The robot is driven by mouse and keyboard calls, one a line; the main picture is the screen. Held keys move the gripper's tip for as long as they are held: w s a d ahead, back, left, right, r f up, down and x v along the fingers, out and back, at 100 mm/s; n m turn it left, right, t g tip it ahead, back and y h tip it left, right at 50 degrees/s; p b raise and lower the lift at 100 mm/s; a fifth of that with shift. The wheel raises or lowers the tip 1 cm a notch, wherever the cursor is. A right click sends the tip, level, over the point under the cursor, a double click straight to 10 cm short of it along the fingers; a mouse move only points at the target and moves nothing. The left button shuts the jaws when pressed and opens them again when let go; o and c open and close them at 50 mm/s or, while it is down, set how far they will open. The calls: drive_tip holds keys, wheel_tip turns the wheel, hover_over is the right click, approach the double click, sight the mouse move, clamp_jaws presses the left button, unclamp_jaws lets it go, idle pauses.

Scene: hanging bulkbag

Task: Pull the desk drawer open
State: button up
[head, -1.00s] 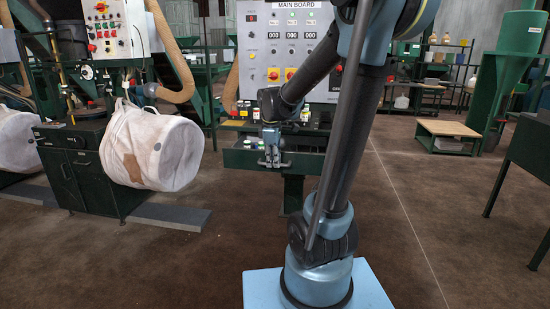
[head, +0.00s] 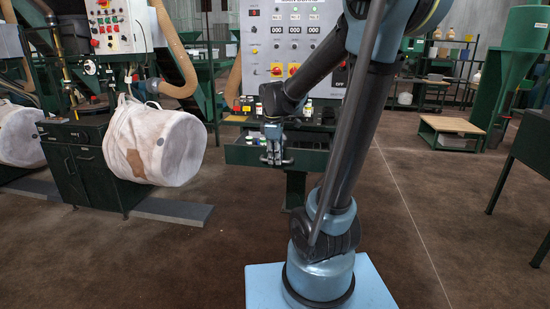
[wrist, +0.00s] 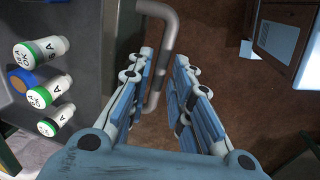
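The desk drawer (head: 247,156) is a dark green box under the desk top. It stands partly out, with small things visible inside. Its grey bar handle (wrist: 171,35) shows in the wrist view at the upper middle. My gripper (head: 272,160) is at the drawer front, pointing down. In the wrist view my gripper (wrist: 165,62) has its two fingers apart, with the handle bar running between them. Brown floor shows between the bar and the right finger. The bar's lower end passes close by the left finger; I cannot tell if they touch.
Above the desk stands a grey control panel (head: 290,75). A white bulk bag (head: 150,143) hangs left of the desk.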

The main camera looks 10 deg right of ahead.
wheel_tip(320, 180, up, 12)
drive_tip(key=s, duration=0.2)
drive_tip(key=shift+a+f, duration=0.2)
drive_tip(key=shift+a, duration=0.15)
idle(0.3)
drive_tip(key=s+d+f+m, duration=0.3)
drive_tip(key=s+f+m, duration=0.4)
drive_tip(key=s+f, duration=0.2)
drive_tip(key=s+d+f+m, duration=0.4)
drive_tip(key=s+f+m, duration=0.3)
drive_tip(key=s+f, duration=0.3)
drive_tip(key=shift+s+d+y, duration=0.15)
drive_tip(key=shift+s+y, duration=0.15)
drive_tip(key=shift+s, duration=0.5)
drive_tip(key=shift+w+f, duration=0.2)
drive_tip(key=shift+w, duration=0.25)
drive_tip(key=shift+o, duration=0.2)
